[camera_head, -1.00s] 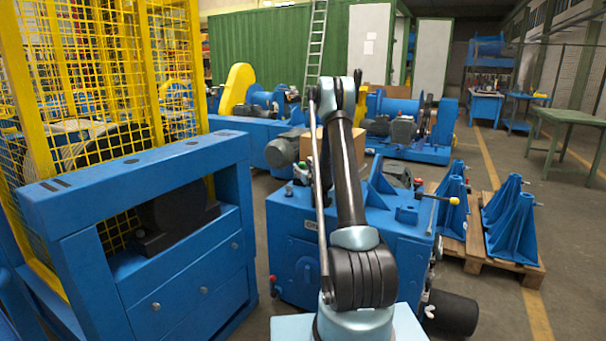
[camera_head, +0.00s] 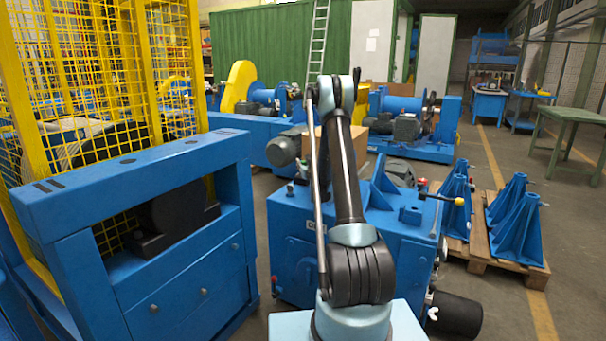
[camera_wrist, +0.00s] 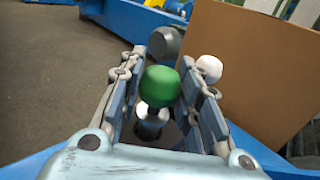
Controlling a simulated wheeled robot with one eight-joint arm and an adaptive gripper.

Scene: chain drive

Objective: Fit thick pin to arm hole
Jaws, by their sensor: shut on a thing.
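In the wrist view, my gripper (camera_wrist: 162,84) has its two jointed fingers on either side of a green ball knob (camera_wrist: 160,86). A short silver cylindrical piece (camera_wrist: 151,118) shows just below the knob. The gripper is shut on this green-knobbed piece, which looks like the thick pin. The pin's lower end is hidden by the gripper body. I cannot make out the arm hole in either view. In the head view, my arm reaches forward over a blue machine (camera_head: 296,222), and the gripper is hidden behind the arm.
A cardboard box (camera_wrist: 255,70) stands close on the right in the wrist view, with a white ball (camera_wrist: 209,68) by the right finger. A yellow-knobbed lever (camera_head: 440,199) sticks out right of the blue machine. A blue frame (camera_head: 135,165) with yellow mesh stands left.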

